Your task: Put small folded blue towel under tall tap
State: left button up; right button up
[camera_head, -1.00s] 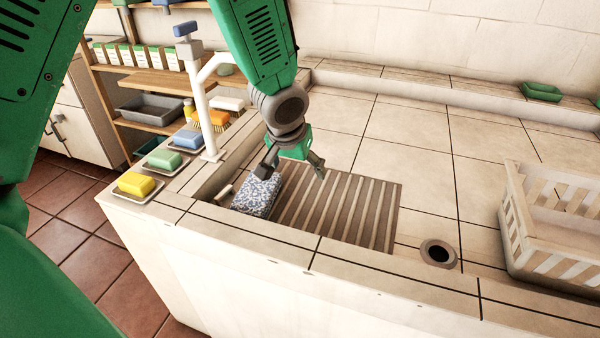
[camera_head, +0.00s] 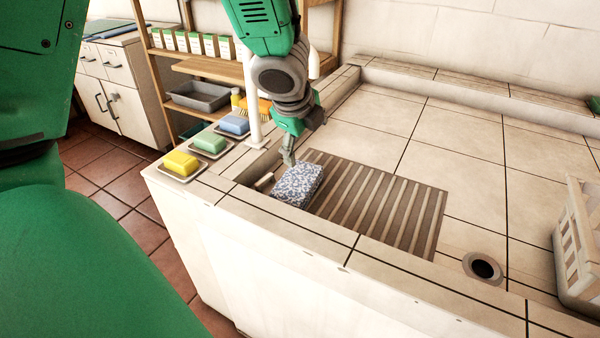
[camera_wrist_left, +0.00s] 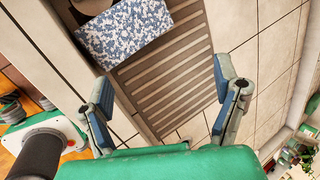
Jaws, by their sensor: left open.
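The small folded towel (camera_head: 298,187), patterned blue and white, lies at the left end of the brown slatted rack (camera_head: 400,205). In the wrist view the towel (camera_wrist_left: 125,32) is at the top left, beyond the fingers. My left gripper (camera_head: 300,145) is above and behind the towel, its fingers pointing down. The wrist view shows its two fingers (camera_wrist_left: 166,80) spread apart with nothing between them. The tall tap (camera_head: 253,115) is a white post on the basin's left ledge; my arm hides much of its upper part. My right gripper is not in view.
Yellow (camera_head: 180,163), green (camera_head: 211,142) and blue (camera_head: 235,124) soaps sit on dishes along the left ledge. A drain hole (camera_head: 484,267) is right of the rack. A white crate (camera_head: 580,245) stands at the right edge. The tiled surface behind the rack is clear.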

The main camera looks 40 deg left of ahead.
aim_at(296, 182)
pick_arm(q)
jog(key=a+f+m+b, duration=0.1)
jog(key=f+m+b, duration=0.1)
jog(key=m, duration=0.3)
jog(key=a+f+m+b, duration=0.1)
jog(key=f+m+b, duration=0.1)
jog(key=f+m, duration=0.3)
jog(key=a+f+m+g+b, duration=0.1)
jog(key=f+m+b, duration=0.1)
jog(key=f+m, duration=0.2)
jog(key=shift+s+a+f+m+h, duration=0.15)
jog(key=shift+s+a+m+h, duration=0.2)
jog(key=shift+m, duration=0.25)
jog(key=x, duration=0.2)
jog(key=b+x, duration=0.2)
jog(key=x, duration=0.1)
jog(key=shift+w+f, duration=0.25)
jog(key=shift+w, duration=0.15)
jog(key=shift+r, duration=0.1)
jog(key=c, duration=1.2)
jog(key=shift+o, duration=0.2)
